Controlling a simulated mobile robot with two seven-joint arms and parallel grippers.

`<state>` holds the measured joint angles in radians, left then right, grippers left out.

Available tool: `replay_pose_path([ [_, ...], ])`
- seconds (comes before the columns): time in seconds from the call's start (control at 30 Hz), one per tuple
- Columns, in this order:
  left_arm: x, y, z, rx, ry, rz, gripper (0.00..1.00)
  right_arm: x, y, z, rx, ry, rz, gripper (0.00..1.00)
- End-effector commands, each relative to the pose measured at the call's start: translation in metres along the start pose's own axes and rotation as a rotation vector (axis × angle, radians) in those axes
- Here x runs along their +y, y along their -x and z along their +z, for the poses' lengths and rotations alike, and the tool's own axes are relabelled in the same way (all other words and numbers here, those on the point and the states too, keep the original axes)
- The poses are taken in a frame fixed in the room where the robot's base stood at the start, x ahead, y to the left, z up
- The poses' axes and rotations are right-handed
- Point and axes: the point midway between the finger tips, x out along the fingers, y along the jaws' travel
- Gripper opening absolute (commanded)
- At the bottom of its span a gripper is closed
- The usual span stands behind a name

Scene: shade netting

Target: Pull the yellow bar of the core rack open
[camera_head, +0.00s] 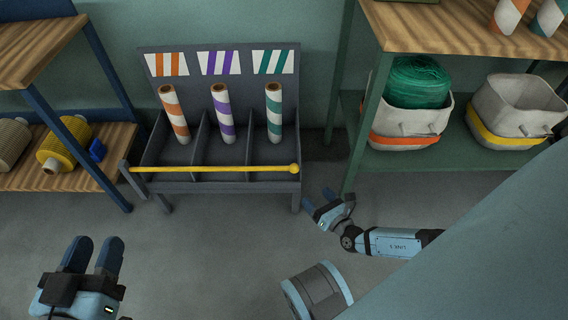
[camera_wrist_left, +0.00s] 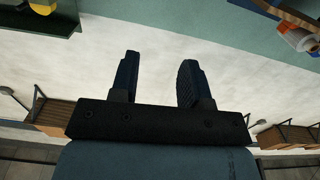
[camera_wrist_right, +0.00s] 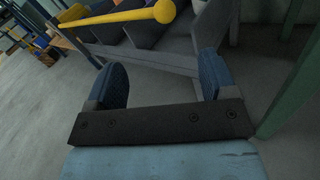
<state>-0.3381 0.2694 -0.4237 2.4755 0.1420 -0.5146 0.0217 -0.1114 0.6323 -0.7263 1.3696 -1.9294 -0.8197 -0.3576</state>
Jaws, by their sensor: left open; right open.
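The core rack (camera_head: 220,188) is a dark grey stand with three compartments. Each holds a striped roll: orange (camera_head: 174,114), purple (camera_head: 222,112) and green (camera_head: 273,113). The yellow bar (camera_head: 215,169) lies across the rack's front, with a round knob at its right end and a grey bracket at its left end. The bar and knob also show in the right wrist view (camera_wrist_right: 125,17). My right gripper (camera_head: 327,203) is open and empty, below and right of the knob, apart from it. My left gripper (camera_head: 92,252) is open and empty at the lower left, away from the rack.
A green-framed shelf (camera_head: 480,28) at right holds bins, one with green netting (camera_head: 418,82). Its post (camera_head: 366,125) stands close to my right gripper. The floor before the rack is clear.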

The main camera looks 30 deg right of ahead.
Motion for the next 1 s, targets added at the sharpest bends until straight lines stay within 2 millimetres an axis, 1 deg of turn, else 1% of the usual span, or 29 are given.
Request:
replay_pose_path([
  [0.17,-0.005,-0.002,0.002,0.025,-0.049,-0.002,0.43,0.0,-0.031,-0.002,-0.002,-0.003,-0.001,0.78],
  [0.4,-0.012,-0.005,0.0,0.076,-0.141,-0.008,0.43,0.0,-0.083,-0.002,-0.003,-0.005,-0.002,0.78],
  [0.5,-0.014,-0.006,-0.001,0.093,-0.174,-0.009,0.43,0.0,-0.101,-0.001,-0.002,-0.005,-0.002,0.78],
  [0.6,-0.016,-0.007,-0.002,0.107,-0.2,-0.012,0.43,0.0,-0.115,-0.001,-0.001,-0.004,-0.003,0.78],
  [0.8,-0.018,-0.009,-0.006,0.129,-0.226,-0.015,0.43,0.0,-0.129,0.0,0.001,-0.005,-0.002,0.78],
  [1.0,-0.018,-0.008,-0.006,0.13,-0.235,-0.013,0.43,0.0,-0.131,0.001,0.002,-0.005,-0.002,0.78],
])
